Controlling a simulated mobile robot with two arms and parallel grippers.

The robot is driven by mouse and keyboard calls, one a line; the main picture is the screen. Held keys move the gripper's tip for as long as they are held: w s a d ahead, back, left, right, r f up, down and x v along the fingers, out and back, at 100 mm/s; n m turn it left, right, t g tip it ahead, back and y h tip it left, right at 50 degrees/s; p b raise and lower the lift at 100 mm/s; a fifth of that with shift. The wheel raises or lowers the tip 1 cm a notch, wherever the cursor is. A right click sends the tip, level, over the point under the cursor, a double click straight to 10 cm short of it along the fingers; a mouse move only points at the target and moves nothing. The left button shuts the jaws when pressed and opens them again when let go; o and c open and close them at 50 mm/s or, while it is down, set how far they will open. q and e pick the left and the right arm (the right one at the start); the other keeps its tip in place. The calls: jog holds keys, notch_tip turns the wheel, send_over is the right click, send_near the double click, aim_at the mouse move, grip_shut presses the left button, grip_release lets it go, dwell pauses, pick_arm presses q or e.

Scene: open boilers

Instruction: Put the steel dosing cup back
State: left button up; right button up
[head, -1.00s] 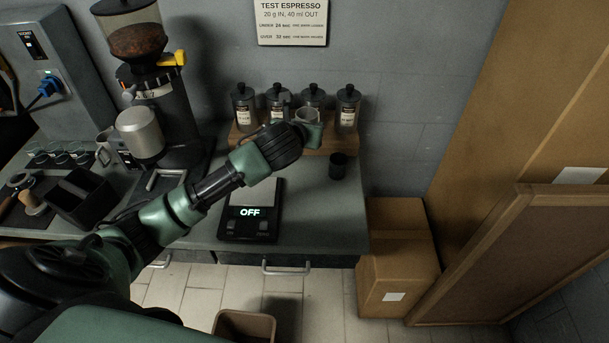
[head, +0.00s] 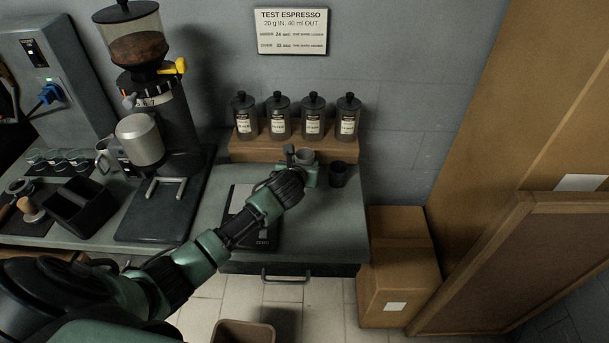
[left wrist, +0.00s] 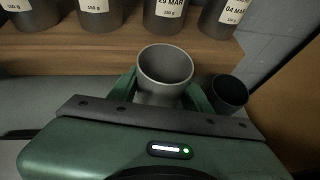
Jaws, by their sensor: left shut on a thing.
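The steel dosing cup (head: 305,155), a grey open-topped cup, is upright between the fingers of my left gripper (head: 302,168). In the left wrist view the cup (left wrist: 165,70) looks empty, with a green finger on each side of it. The gripper is shut on it. It is over the right part of the counter, just in front of the wooden jar shelf (head: 250,150). I cannot tell whether the cup's base touches the counter; its lower part is hidden. My right gripper is not in view.
A dark cup (head: 338,175) stands close to the right of the held cup. Several labelled jars (head: 312,120) stand on the shelf behind. A black scale (head: 240,205) lies partly under my left arm. The grinder (head: 160,130) is at left. The counter's front right corner is clear.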

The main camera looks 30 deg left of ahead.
pick_arm(q)
jog(key=shift+f, duration=2.2)
jog(key=o, duration=1.4)
jog(key=shift+f, duration=0.15)
jog(key=shift+c, duration=0.2)
jog(key=v, duration=1.2)
jog(key=shift+s, duration=0.1)
jog(key=shift+a, duration=0.1)
